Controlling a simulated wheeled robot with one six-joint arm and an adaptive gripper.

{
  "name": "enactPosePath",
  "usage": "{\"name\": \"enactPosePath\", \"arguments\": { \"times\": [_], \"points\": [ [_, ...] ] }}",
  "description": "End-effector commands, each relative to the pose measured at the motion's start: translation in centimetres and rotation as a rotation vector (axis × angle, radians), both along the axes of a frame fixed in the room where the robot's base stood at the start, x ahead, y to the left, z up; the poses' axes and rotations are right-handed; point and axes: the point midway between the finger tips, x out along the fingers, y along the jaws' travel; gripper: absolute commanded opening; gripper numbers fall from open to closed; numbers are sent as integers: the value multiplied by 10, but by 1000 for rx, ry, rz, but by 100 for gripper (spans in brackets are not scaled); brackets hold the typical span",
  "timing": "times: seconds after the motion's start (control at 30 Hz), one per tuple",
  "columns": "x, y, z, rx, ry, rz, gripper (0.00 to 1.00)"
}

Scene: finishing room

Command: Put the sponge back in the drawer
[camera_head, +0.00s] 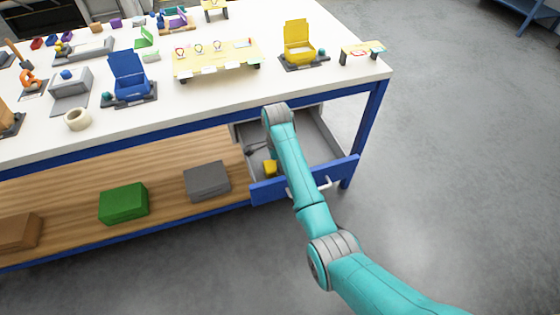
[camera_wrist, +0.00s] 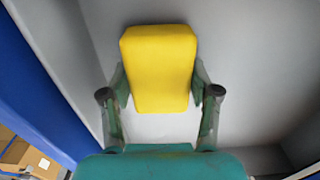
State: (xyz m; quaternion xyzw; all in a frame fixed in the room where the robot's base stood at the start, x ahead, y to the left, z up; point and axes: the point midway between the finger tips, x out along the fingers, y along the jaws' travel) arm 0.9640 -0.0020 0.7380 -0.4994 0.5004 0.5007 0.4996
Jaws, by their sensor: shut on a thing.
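The yellow sponge (camera_wrist: 160,62) is a rounded block held between the two fingers of my gripper (camera_wrist: 161,95). In the head view the sponge (camera_head: 270,167) shows as a small yellow patch inside the outline of the open drawer (camera_head: 327,150). The drawer has grey inner walls and a blue front with a pale handle. Grey drawer surfaces lie behind the sponge in the wrist view. I cannot tell whether the sponge touches the drawer floor. My arm hides part of the drawer.
The white tabletop (camera_head: 215,98) above holds a blue box (camera_head: 128,85), a yellow box (camera_head: 299,45), a tape roll (camera_head: 78,119) and other items. The wooden shelf below bears a green block (camera_head: 124,203) and a grey block (camera_head: 207,181). The floor to the right is clear.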

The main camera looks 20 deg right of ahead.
Motion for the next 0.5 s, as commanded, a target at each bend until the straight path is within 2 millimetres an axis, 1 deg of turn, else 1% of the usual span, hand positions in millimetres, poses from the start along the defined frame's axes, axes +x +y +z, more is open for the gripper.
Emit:
{"name": "enactPosePath", "arguments": {
  "times": [0.07,0.37,0.4,0.5],
  "points": [
    [-2,3,-4,0,-1,0,23],
    [-1,2,-5,0,-1,0,23],
    [-1,2,-6,0,-1,0,63],
    [-1,2,-6,0,-1,0,86]
  ]
}}
